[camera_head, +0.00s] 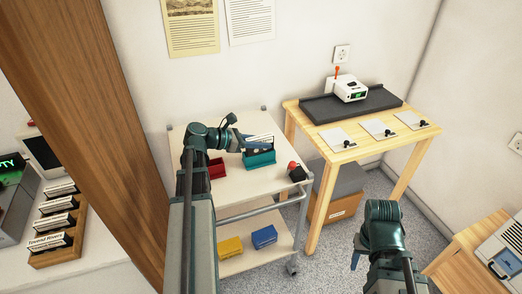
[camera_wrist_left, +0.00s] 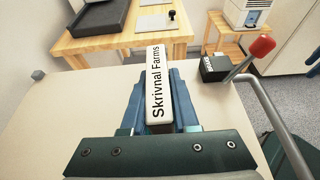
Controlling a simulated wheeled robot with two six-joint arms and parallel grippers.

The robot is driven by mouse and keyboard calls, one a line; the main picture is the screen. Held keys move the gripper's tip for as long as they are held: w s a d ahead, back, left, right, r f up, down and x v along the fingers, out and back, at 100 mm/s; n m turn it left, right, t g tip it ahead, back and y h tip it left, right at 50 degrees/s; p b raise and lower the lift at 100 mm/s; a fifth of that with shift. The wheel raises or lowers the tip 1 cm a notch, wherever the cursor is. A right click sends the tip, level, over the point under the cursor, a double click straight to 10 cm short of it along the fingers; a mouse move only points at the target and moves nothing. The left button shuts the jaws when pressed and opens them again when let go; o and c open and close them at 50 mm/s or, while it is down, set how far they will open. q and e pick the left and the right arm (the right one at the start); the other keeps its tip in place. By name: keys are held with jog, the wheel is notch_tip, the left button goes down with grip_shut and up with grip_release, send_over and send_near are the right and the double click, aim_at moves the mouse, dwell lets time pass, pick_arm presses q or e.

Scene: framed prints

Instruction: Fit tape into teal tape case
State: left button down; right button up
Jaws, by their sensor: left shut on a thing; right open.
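My left gripper (camera_head: 243,143) is shut on a tape (camera_head: 262,140) with a white label. In the left wrist view the label on the tape (camera_wrist_left: 158,82) reads "Skrivnal Farms", and it sits between the blue fingers. The teal tape case (camera_head: 259,159) stands on the cart top. In the head view the held tape is right over the teal case; I cannot tell whether it is inside or just above it. The gripper hides the case in the wrist view. My right gripper (camera_head: 356,258) is open, low on the right, away from the cart and mostly hidden by its arm.
A red case (camera_head: 217,168) stands left of the teal one. A black box with a red knob (camera_head: 296,172) is at the cart's right edge. Yellow (camera_head: 230,247) and blue (camera_head: 264,236) cases lie on the lower shelf. A wooden table (camera_head: 345,134) stands right. Labelled tapes (camera_head: 55,220) stand left.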

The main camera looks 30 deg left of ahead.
pick_arm(q)
notch_tip(320, 180, down, 2)
pick_arm(e)
jog(key=shift+f, duration=0.7)
pick_arm(q)
jog(key=shift+r, duration=0.1)
